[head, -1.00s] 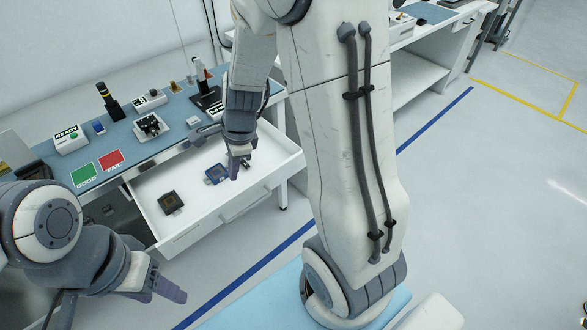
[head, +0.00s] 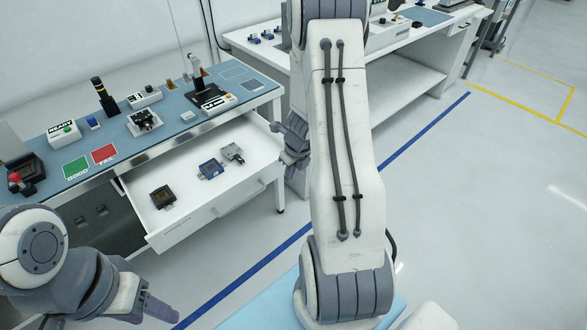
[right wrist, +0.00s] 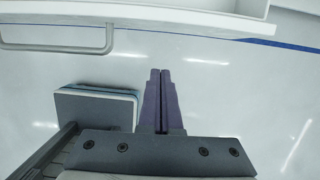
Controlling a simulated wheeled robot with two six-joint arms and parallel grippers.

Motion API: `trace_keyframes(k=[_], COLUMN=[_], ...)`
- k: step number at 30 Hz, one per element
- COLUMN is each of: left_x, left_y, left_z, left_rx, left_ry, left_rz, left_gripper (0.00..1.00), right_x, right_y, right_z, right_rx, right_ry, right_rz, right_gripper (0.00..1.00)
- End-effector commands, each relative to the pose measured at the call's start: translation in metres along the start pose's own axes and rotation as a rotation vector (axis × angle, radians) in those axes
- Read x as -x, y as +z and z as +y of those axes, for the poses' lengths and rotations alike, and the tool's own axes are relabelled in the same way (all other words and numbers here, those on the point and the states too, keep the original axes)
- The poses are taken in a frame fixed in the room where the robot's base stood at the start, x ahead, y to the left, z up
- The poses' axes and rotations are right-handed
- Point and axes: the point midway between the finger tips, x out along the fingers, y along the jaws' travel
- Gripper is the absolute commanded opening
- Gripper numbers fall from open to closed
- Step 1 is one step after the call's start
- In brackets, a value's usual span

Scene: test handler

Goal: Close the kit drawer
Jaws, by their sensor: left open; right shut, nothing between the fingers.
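The white kit drawer (head: 218,205) is pulled out from under the bench in the head view and holds three small devices. Its front and bar handle (right wrist: 60,50) cross the top of the right wrist view. My right gripper (right wrist: 160,75) is shut and empty, pointing toward the drawer front, to the right of the handle. In the head view, my right gripper (head: 290,155) is at the drawer's right end, partly hidden by my arm. My left gripper (head: 160,308) is open and empty, low at the left, in front of the drawer and apart from it.
The bench (head: 165,143) carries a green pad (head: 76,167), a red pad (head: 104,154) and several small instruments. A second white table (head: 420,60) stands at the back right. The floor in front of the drawer is clear, with a blue line (head: 255,277).

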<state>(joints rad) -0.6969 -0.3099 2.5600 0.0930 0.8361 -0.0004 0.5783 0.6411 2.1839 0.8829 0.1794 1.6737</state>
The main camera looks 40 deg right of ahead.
Motion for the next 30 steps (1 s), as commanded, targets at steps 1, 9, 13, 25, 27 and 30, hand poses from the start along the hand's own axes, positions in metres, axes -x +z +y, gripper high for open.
trace_keyframes(k=[1, 9, 13, 25, 27, 30], left_x=[-0.01, 0.019, 0.022, 0.022, 0.025, 0.035], left_y=[0.001, -0.001, -0.001, -0.001, -0.001, -0.002], left_z=[-0.001, 0.001, 0.002, 0.002, 0.002, 0.003], left_rx=[0.0, 0.0, 0.0, 0.0, 0.0, 0.0], left_ry=[0.0, 0.0, 0.0, 0.0, 0.0, 0.0], left_rz=[0.0, 0.001, 0.0, -0.001, 0.0, 0.0], left_gripper=[0.56, 0.56, 0.56, 0.56, 0.56, 0.56], right_x=[-0.014, -0.014, -0.017, -0.018, -0.018, -0.015], right_y=[-0.001, 0.034, 0.04, 0.04, 0.042, 0.043], right_z=[0.0, 0.002, 0.002, -0.006, -0.003, -0.008], right_rx=[0.0, 0.006, 0.005, 0.003, 0.002, -0.01], right_ry=[0.001, 0.002, 0.001, 0.001, 0.0, -0.001], right_rz=[0.0, 0.0, -0.001, 0.0, 0.0, 0.0], right_gripper=[0.0, 0.0, 0.0, 0.0, 0.0, 0.0])
